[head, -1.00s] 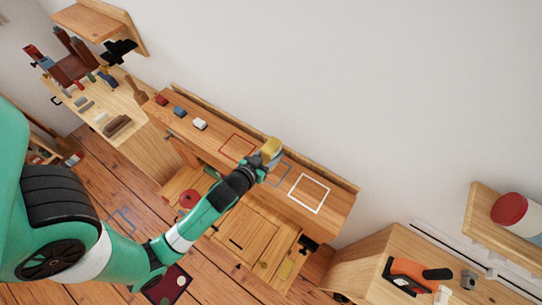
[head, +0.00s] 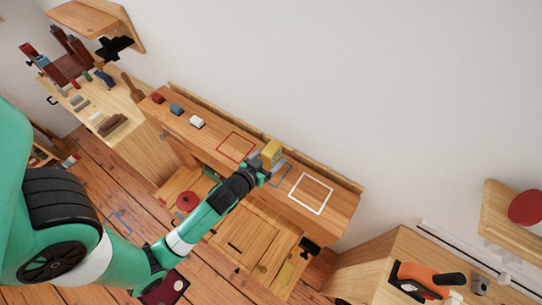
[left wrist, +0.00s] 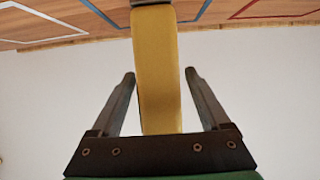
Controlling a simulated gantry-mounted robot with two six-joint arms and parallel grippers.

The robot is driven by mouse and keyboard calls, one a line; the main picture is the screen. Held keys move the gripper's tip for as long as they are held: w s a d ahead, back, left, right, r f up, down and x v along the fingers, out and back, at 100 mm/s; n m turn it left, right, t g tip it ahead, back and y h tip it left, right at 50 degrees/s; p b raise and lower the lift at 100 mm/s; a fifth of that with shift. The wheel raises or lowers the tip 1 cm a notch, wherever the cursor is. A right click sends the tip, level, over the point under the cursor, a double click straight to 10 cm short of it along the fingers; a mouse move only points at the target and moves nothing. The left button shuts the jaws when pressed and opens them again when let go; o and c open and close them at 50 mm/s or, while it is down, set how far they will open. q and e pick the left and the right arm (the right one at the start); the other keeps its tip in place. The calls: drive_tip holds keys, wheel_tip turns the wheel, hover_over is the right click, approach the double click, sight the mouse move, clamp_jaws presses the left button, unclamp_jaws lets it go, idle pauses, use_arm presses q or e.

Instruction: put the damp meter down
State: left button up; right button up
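The damp meter (head: 271,151) is a yellow block standing at the blue square outline (head: 281,175) on the long wooden shelf. My left gripper (head: 265,167) is at the meter. In the left wrist view the meter (left wrist: 157,75) stands between the two fingers, with a clear gap on each side, so the gripper (left wrist: 158,85) is open around it. The meter's far end, with a grey part, is at the shelf surface; its exact contact is cut off by the frame edge. My right gripper is not in view.
A red outline (head: 235,147) and a white outline (head: 311,193) flank the blue one, both empty. Red (head: 158,98), blue (head: 177,109) and white (head: 197,121) blocks sit further left on the shelf. The wall is close behind. An orange-handled tool (head: 425,278) lies at lower right.

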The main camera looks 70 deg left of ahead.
use_arm(q)
drive_tip(key=shift+r, duration=0.1)
drive_tip(key=shift+s+d+r, duration=0.1)
drive_tip(key=shift+s+r, duration=0.05)
drive_tip(key=shift+s, duration=0.05)
drive_tip(key=v, duration=1.1)
drive_tip(key=shift+s+r+b, duration=0.15)
drive_tip(key=shift+s+b, duration=0.05)
drive_tip(key=shift+b, duration=0.25)
drive_tip(key=shift+d, duration=0.15)
